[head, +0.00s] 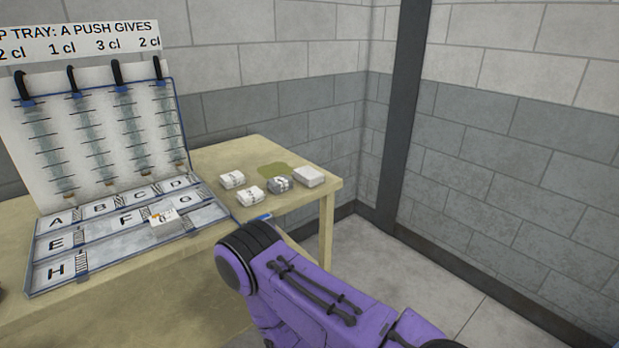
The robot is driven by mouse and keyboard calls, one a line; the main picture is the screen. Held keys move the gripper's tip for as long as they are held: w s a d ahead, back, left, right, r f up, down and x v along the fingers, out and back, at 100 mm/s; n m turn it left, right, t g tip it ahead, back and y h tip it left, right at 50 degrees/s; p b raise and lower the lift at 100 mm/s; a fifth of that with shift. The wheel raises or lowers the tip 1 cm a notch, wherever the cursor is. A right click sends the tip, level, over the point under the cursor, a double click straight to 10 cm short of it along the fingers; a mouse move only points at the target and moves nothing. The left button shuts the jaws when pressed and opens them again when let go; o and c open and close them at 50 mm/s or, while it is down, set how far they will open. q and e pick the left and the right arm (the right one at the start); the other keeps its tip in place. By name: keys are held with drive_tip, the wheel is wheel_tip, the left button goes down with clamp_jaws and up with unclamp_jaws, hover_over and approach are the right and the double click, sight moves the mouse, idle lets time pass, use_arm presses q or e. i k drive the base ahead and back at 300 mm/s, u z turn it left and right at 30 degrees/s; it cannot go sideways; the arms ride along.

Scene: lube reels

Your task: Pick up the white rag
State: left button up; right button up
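Several small folded white bundles lie on the right end of the table. One white bundle (232,180) is at the back left and another white bundle (249,196) is in front of it. A grey bundle (280,184) with a light band lies to their right. A plain pale folded piece (309,177) lies farthest right, near the table corner. I cannot tell for sure which is the white rag. My purple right arm reaches in from the lower right, in front of the table; its gripper does not show clearly. My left gripper is not in view.
A small white packet (163,217) sits in the tray. A greenish stain (274,169) lies behind the bundles. Floor right of the table is clear.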

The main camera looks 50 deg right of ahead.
sight(311, 177)
drive_tip(key=i, duration=1)
drive_tip(key=z, duration=2.2)
